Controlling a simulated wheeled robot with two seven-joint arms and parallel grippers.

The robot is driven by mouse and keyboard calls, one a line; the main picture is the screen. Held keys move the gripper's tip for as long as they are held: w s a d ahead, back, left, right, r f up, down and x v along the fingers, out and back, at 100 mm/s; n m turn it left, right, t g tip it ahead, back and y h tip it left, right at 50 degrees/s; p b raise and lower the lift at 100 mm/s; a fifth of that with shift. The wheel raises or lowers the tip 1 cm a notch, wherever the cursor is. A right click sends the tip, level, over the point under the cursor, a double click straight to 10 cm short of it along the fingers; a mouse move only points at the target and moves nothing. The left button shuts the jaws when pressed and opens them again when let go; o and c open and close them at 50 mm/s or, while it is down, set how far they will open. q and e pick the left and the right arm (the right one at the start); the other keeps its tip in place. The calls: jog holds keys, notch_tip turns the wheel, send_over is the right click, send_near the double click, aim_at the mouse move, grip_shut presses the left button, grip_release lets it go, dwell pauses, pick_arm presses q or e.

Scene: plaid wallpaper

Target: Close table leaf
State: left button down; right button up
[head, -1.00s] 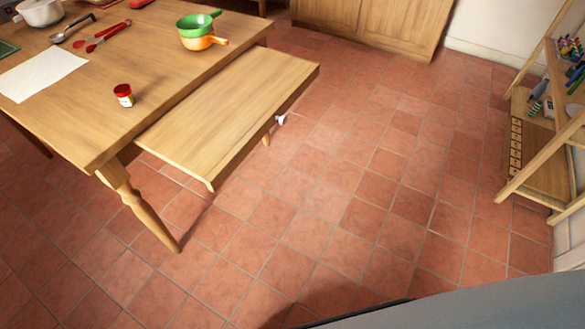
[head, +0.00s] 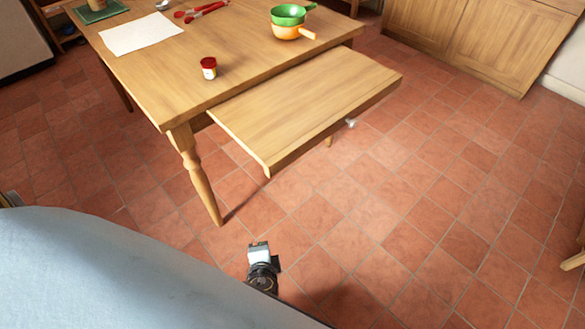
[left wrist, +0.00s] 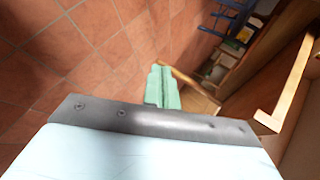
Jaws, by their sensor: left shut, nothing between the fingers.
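The wooden table (head: 165,75) stands at the upper middle of the head view. Its leaf (head: 305,105) sticks out from the right side, a little below the tabletop and level, with a gap of floor beneath it. A small white knob (head: 350,123) shows at the leaf's outer edge. My left gripper (left wrist: 163,85) is shut and empty in the left wrist view, over bare floor and away from the table. A small white and black part of mine shows low in the head view, apart from the leaf. My right gripper is not identifiable in view.
On the tabletop are a red-lidded jar (head: 208,68), green and orange pans (head: 288,20), white paper (head: 140,33) and red-handled utensils (head: 200,12). Wooden cabinets (head: 470,35) stand at the back. Tiled floor (head: 400,205) beside the leaf is clear.

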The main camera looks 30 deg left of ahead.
aim_at(292, 155)
pick_arm(q)
jog(key=w+d+r+m+t+y, duration=0.1)
jog(key=w+d+r+t, duration=0.25)
jog(key=r, duration=0.45)
jog(key=w+d+r+m+t+y, duration=0.1)
jog(key=w+d+r+m+t, duration=0.2)
jog(key=r, duration=0.6)
jog(key=shift+n+t, duration=0.65)
jog(key=shift+n, duration=0.05)
jog(key=x, duration=0.5)
jog(key=b+x, duration=0.1)
jog(key=x, duration=0.5)
jog(key=shift+w+a+f, duration=0.1)
jog(key=shift+a+f, duration=0.1)
jog(key=shift+a, duration=0.15)
jog(key=shift+w+a, duration=0.2)
jog(key=shift+a, duration=0.35)
pick_arm(e)
jog(key=w+r, duration=0.1)
jog(key=r, duration=0.1)
jog(key=shift+w+a+r, duration=0.1)
jog(key=shift+w+r, duration=0.25)
jog(key=shift+r, duration=0.05)
jog(key=shift+w, duration=0.2)
